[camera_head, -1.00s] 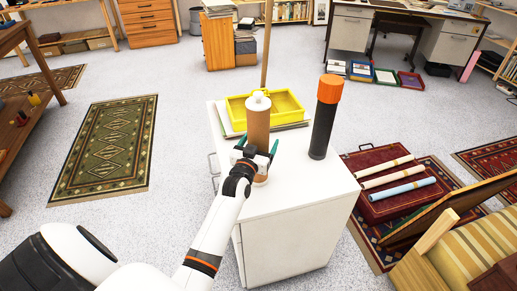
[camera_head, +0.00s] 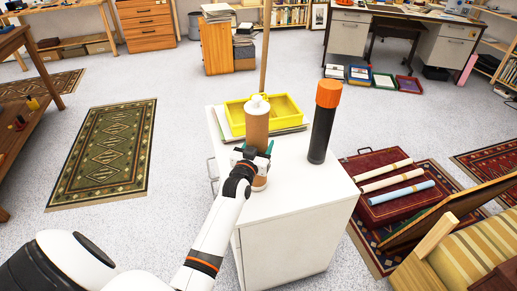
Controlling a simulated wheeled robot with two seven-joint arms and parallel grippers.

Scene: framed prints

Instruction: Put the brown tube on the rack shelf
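The brown tube (camera_head: 257,128) with a white cap stands upright on the white cabinet (camera_head: 300,185). My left gripper (camera_head: 255,149) is at the lower half of the tube, with a green-tipped finger on either side of it. I cannot tell whether the fingers press on the tube, and the gripper hides part of it. My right gripper is not in view. Shelves show at the back, such as a low wooden one (camera_head: 70,34) at the left; I cannot tell which is the rack shelf.
A black tube with an orange cap (camera_head: 323,125) stands on the cabinet to the right. A yellow tray (camera_head: 284,106) lies behind the brown tube, near a wooden pole (camera_head: 265,50). A red case (camera_head: 385,205) with rolled tubes is at the right. Floor at the left is open around a green rug (camera_head: 105,155).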

